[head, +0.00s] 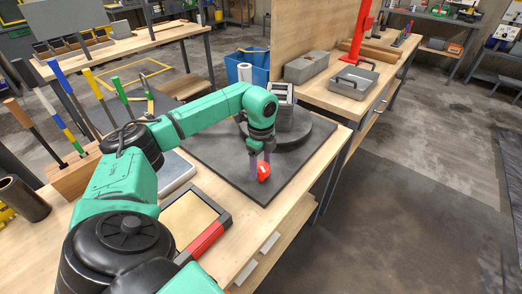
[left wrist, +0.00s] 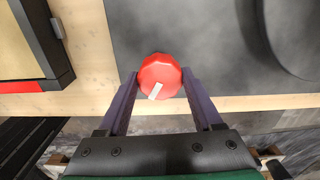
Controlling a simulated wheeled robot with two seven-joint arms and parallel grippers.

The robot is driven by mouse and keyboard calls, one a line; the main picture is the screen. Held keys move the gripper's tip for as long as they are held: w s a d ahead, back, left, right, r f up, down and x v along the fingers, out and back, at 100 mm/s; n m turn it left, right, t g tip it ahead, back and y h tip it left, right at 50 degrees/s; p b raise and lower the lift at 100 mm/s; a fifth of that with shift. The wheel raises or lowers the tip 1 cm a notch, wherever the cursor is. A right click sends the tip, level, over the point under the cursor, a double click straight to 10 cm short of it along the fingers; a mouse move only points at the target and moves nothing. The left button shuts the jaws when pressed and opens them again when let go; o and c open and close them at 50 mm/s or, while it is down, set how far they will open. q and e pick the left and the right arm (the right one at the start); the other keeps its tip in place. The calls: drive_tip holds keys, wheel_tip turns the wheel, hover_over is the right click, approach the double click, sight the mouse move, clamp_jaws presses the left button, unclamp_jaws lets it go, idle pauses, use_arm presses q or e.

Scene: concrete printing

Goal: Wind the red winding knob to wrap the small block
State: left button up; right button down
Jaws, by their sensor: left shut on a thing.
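The red winding knob (head: 263,173) stands near the front edge of the dark grey plate (head: 222,152) on the wooden table. My left gripper (head: 260,160) points down with its fingers on either side of the knob, shut on it. In the left wrist view the red, faceted knob (left wrist: 160,72) with a white mark sits between the two purple-grey fingertips (left wrist: 160,84). My right gripper is out of view.
A framed tray with a red-edged side (head: 205,240) lies left of the plate. A rack with coloured handles (head: 75,178) stands at the far left. A bench with grey trays (head: 354,82) is at the back right. The floor at right is clear.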

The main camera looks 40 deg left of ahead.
sight(261, 166)
use_arm(q)
drive_tip(key=o, duration=1.4)
wheel_tip(261, 166, up, 6)
drive_tip(key=p, duration=0.5)
drive_tip(key=shift+r, duration=0.15)
